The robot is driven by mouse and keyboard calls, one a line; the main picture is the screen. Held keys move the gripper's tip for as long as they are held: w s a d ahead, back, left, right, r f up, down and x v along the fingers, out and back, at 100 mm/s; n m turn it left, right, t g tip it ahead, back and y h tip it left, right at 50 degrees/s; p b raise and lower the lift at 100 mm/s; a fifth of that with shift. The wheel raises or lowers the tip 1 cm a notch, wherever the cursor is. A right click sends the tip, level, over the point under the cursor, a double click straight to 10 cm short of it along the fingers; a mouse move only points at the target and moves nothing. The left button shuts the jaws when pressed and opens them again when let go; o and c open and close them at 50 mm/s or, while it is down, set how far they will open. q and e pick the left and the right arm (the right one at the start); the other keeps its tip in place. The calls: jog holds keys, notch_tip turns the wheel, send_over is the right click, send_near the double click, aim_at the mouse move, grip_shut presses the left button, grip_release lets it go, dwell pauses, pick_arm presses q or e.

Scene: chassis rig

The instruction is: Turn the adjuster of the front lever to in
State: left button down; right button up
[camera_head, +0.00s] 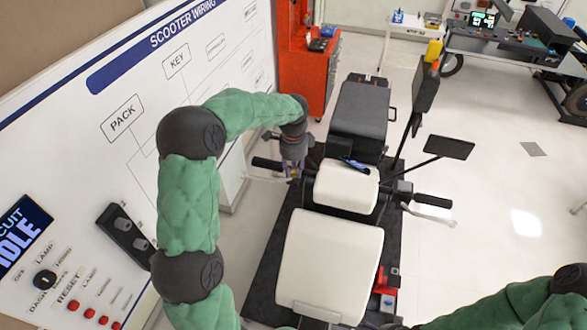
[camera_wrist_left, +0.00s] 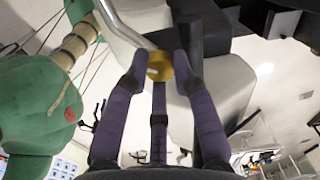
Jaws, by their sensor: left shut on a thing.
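A round brass-coloured adjuster knob (camera_wrist_left: 158,66) sits at the silver front lever (camera_wrist_left: 122,28) in the left wrist view. In the head view, my left gripper (camera_head: 291,172) is at the scooter's left handlebar, beside the black grip (camera_head: 266,163). The knob is too small and covered to make out there, and I cannot read its setting. My right gripper is out of view; only part of the right arm shows at the lower right.
The scooter's cream front panel (camera_head: 346,187) and cream body panel (camera_head: 330,262) stand on a dark mat (camera_head: 262,290). A wiring board (camera_head: 90,150) stands along the left. A red cabinet (camera_head: 305,70) stands behind; open floor lies right.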

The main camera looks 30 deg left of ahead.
aim_at(294, 171)
pick_arm(q)
jog(key=c, duration=1)
grip_release()
notch_tip(294, 171, up, 12)
jog(key=shift+f, duration=0.1)
